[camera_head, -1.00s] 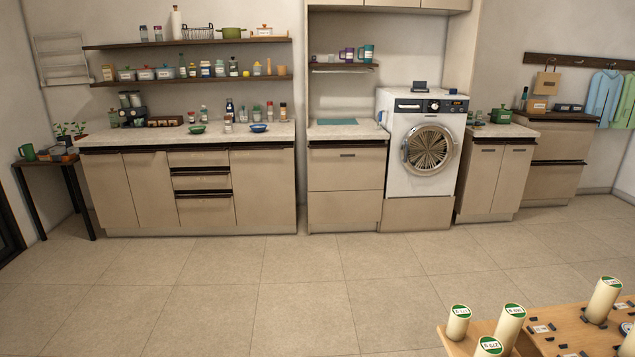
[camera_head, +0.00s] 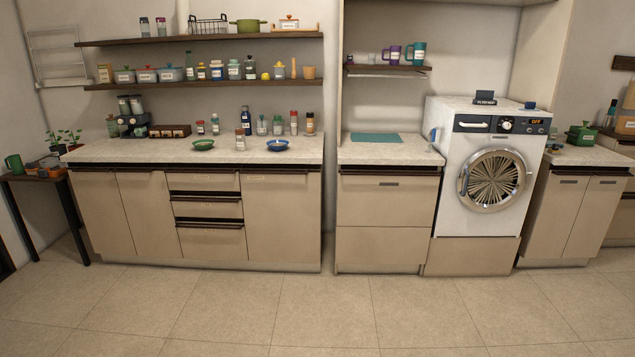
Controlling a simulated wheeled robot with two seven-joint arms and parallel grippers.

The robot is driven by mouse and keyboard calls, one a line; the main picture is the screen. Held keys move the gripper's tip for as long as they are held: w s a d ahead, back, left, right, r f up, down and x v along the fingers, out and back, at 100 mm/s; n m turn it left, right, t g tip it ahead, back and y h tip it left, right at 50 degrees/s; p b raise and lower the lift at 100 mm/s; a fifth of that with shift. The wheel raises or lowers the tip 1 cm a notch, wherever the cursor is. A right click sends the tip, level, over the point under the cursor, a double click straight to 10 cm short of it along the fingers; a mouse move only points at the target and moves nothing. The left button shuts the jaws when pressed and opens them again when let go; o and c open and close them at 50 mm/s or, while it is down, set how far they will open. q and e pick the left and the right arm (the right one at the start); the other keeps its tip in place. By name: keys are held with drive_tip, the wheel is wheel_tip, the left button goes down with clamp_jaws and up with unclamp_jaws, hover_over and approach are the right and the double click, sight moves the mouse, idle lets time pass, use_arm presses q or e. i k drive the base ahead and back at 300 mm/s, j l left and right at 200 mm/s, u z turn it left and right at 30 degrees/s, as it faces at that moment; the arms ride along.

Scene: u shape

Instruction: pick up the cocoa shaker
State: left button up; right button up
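Several small shakers and bottles stand upright on the left counter (camera_head: 130,152). One clear shaker with a brown top (camera_head: 240,139) stands near the front between a green bowl (camera_head: 203,145) and a blue bowl (camera_head: 278,145). A jar with a dark cap (camera_head: 310,124) and a red-capped jar (camera_head: 294,123) stand behind, to the right of the blue bowl. The labels are too small to read, so I cannot tell which one is the cocoa shaker. Neither gripper is in view.
The floor (camera_head: 300,310) in front of the cabinets is clear. Two shelves (camera_head: 200,84) with jars and pots hang above the counter. A washing machine (camera_head: 485,175) stands right of the middle counter (camera_head: 380,153). A small side table (camera_head: 45,178) stands at far left.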

sight(241, 140)
drive_tip(key=i, duration=1.85)
